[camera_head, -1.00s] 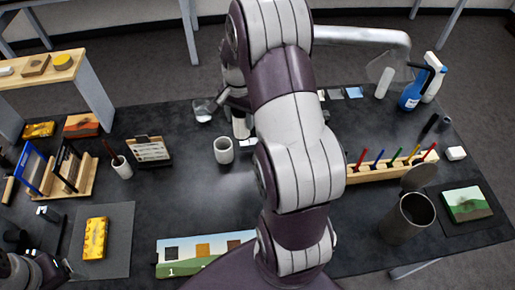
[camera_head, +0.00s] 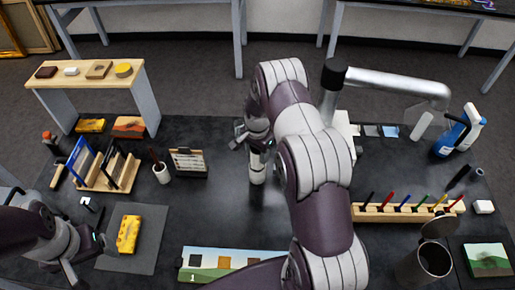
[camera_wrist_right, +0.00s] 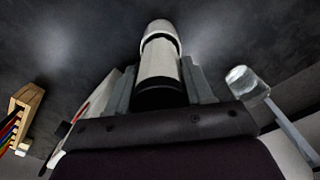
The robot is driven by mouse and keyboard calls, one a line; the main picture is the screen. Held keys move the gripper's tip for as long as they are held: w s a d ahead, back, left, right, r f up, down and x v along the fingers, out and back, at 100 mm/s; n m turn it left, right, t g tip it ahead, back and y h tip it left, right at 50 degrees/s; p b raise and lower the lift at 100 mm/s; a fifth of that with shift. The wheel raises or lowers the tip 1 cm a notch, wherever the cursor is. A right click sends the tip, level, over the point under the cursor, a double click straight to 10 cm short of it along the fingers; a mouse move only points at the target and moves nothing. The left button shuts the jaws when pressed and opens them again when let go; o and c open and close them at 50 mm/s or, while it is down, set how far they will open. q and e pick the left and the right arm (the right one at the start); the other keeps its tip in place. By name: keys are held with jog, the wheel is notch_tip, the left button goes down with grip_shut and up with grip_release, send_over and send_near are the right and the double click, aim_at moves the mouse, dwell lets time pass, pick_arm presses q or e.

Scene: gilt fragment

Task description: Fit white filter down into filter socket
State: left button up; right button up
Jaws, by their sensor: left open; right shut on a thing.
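My right gripper (camera_head: 255,143) is shut on the white filter, a pale upright cylinder; in the right wrist view the filter (camera_wrist_right: 160,65) stands between the two fingers. A wider pale collar (camera_wrist_right: 160,35), which looks like the filter socket, shows at its far end. In the head view the socket (camera_head: 257,176) is in line below the gripper. I cannot tell how far the filter is inside it. My left gripper (camera_head: 88,262) is open and empty at the lower left, beside the grey mat.
A grey mat (camera_head: 150,256) with a yellow block (camera_head: 128,234) lies left. A pen cup (camera_head: 161,173) and a small framed panel (camera_head: 188,163) stand left of the socket. A wooden rack (camera_head: 385,214) of coloured tools and a dark metal canister (camera_head: 424,265) stand right.

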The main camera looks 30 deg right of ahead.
jog(key=shift+w+f, duration=0.1)
jog(key=shift+f+b, duration=0.55)
jog(key=shift+b, duration=0.1)
jog(key=o, duration=1)
jog(key=shift+o, duration=0.2)
jog(key=shift+r, duration=0.15)
